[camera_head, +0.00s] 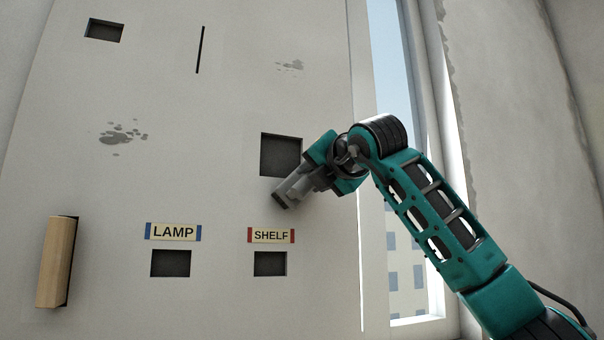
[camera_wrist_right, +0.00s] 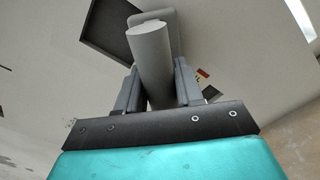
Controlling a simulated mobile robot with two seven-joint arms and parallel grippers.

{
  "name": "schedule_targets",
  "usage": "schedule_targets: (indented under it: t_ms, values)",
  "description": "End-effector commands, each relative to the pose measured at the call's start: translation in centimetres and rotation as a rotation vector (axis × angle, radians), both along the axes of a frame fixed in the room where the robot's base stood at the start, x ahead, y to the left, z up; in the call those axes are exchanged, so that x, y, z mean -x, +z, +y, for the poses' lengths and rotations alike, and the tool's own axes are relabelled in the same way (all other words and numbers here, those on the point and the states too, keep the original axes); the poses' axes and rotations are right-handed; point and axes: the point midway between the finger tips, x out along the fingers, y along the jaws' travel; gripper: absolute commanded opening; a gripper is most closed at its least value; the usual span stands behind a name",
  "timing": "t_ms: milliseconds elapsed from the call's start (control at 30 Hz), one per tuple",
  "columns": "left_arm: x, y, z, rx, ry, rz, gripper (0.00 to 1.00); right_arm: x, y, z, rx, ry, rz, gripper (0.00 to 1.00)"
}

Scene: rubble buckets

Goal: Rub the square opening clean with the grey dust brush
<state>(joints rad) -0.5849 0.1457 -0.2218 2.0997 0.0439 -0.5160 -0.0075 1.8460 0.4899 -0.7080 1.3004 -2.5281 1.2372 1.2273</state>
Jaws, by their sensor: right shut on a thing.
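The square opening (camera_head: 281,152) is a dark recess in the pale wall panel, right of the middle. My right gripper (camera_head: 294,188) is just below its lower right edge, pointing down-left. In the right wrist view the gripper (camera_wrist_right: 158,88) is shut on the grey dust brush (camera_wrist_right: 152,60), whose round grey handle runs away from me between the fingers to a wider grey head. A dark opening (camera_wrist_right: 105,28) lies beside the brush there, to its left. I cannot tell whether the brush touches the wall. My left gripper is not in view.
Smaller openings sit under the LAMP label (camera_head: 173,231) and the SHELF label (camera_head: 271,235). Another opening (camera_head: 104,30) and a thin slot (camera_head: 199,50) are higher up. A wooden block (camera_head: 56,262) is at lower left. Grey smudges (camera_head: 121,135) mark the panel. A window (camera_head: 400,250) is at right.

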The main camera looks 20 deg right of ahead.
Motion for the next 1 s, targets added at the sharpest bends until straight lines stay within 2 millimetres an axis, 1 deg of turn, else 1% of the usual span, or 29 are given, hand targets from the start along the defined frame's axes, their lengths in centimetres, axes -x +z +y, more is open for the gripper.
schedule_targets:
  t_ms: [33, 100, 200, 267, 367, 467, 733, 1000]
  values:
    - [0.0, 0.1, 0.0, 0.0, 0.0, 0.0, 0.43, -0.1, 0.0, -0.8, -0.002, -0.005, 0.002, 0.0]
    - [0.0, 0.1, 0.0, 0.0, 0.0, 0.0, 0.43, -0.1, 0.0, -1.5, -0.002, -0.004, 0.001, 0.0]
    - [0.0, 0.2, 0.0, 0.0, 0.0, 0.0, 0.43, -0.2, 0.0, -2.1, -0.001, -0.002, 0.001, 0.0]
    - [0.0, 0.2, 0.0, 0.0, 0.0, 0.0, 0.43, -0.2, 0.0, -2.2, 0.0, -0.002, 0.001, 0.0]
    - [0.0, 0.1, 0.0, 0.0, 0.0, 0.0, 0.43, -0.1, -0.1, -1.7, 0.001, -0.001, 0.001, 0.0]
    - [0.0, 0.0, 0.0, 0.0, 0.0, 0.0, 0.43, -0.1, -0.1, -0.8, 0.002, 0.001, 0.001, 0.0]
    - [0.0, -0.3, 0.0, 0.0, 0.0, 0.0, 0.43, 0.2, -0.1, 2.3, 0.002, 0.003, 0.0, 0.0]
    - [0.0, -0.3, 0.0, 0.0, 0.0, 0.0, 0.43, 0.3, 0.0, 3.4, 0.002, 0.001, -0.001, 0.0]
